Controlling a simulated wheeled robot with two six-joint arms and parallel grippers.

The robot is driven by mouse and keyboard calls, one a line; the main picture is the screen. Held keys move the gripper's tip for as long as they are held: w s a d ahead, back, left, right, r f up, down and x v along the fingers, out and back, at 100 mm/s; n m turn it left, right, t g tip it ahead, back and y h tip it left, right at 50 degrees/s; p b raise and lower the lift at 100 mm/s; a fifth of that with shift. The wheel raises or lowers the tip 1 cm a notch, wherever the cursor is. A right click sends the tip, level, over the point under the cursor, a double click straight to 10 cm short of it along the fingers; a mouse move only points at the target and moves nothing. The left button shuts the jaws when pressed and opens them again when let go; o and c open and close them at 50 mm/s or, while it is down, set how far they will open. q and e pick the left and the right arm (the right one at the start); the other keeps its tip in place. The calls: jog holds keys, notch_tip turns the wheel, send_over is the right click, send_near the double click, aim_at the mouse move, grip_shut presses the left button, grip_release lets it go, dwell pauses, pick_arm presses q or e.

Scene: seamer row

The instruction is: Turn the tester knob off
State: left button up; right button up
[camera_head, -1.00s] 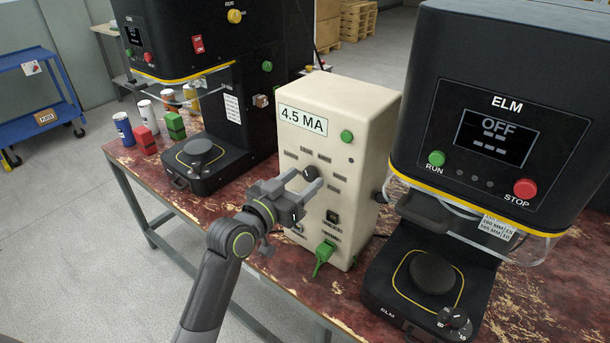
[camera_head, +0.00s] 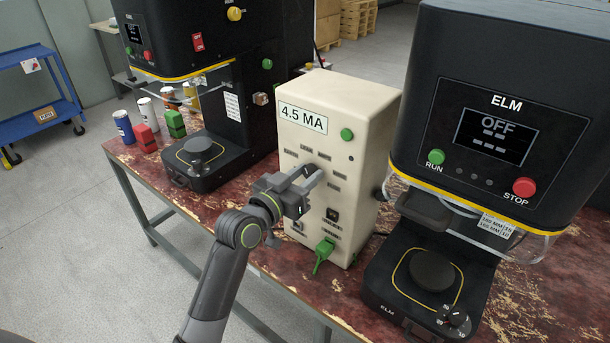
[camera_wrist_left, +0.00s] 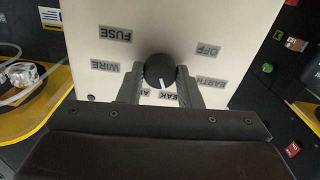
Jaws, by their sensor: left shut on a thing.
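The tester is a cream box (camera_head: 365,160) with a "4.5 MA" plate, standing on the table between two black machines. Its black round knob (camera_wrist_left: 160,69) shows in the left wrist view, where the labels appear upside down. The knob's white pointer line points down in that picture, towards the partly hidden LEAK label (camera_wrist_left: 172,95). The OFF label (camera_wrist_left: 207,50) is at the knob's upper right there. My left gripper (camera_head: 312,180) is at the tester's front face, shut on the knob with one finger on each side. The fingers hide the knob in the head view. My right gripper is not in view.
The right ELM machine (camera_head: 500,60) reads OFF and stands close to the tester. A green plug (camera_head: 324,250) sticks out low on the tester's front. Cans and red and green blocks (camera_head: 175,124) stand at the table's left end.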

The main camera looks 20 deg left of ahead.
pick_arm(q)
jog(key=n+p, duration=0.3)
jog(key=shift+r+n, duration=0.15)
jog(key=shift+n, duration=0.25)
jog(key=n+p, duration=0.4)
jog(key=n, duration=0.1)
jog(key=shift+a+n, duration=0.1)
jog(key=shift+n, duration=0.2)
jog(key=n+p, duration=0.3)
jog(key=n, duration=0.2)
jog(key=shift+f+n+p, duration=0.15)
jog(key=shift+n+p, duration=0.45)
jog(key=shift+n, duration=0.8)
jog(key=shift+f+n+p, duration=0.15)
jog(key=shift+n+p, duration=0.4)
jog(key=shift+n, duration=0.85)
jog(key=o, duration=1)
jog(key=shift+c, duration=0.2)
